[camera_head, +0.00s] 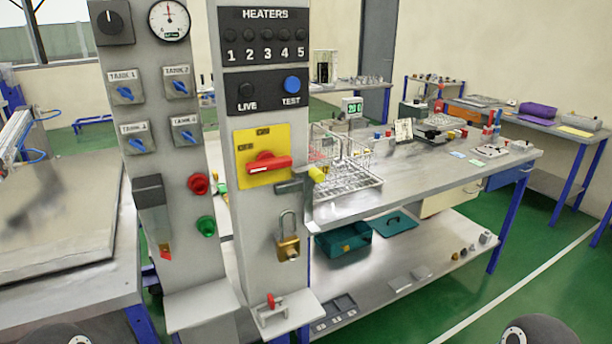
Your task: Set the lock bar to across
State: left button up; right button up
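Nothing in view is labelled as the lock bar, and I cannot tell for sure which part it is. A dark grey bar (290,187) with a yellow end (317,174) sticks out from the right edge of the panel post, just below a yellow plate (247,175). The plate carries a red rotary handle (268,163) that lies roughly level, slightly tilted. A brass padlock (288,248) hangs lower on the same post. A small red part (270,300) sits on the ledge at the foot of the post. Neither gripper is in view.
The left post holds blue tank knobs (125,92), a red button (198,183) and a green button (205,226). A wire basket (350,180) stands on the bench (430,173) right of the panel. A grey-topped table (60,220) is at left. Green floor is clear at right.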

aim_at(310, 173)
jog(key=z, duration=1.15)
jog(key=i, duration=0.15)
jog(key=u, duration=2.95)
jog(key=k, duration=1.3)
jog(key=z, duration=0.35)
jog(key=i, duration=1)
jog(key=z, duration=0.15)
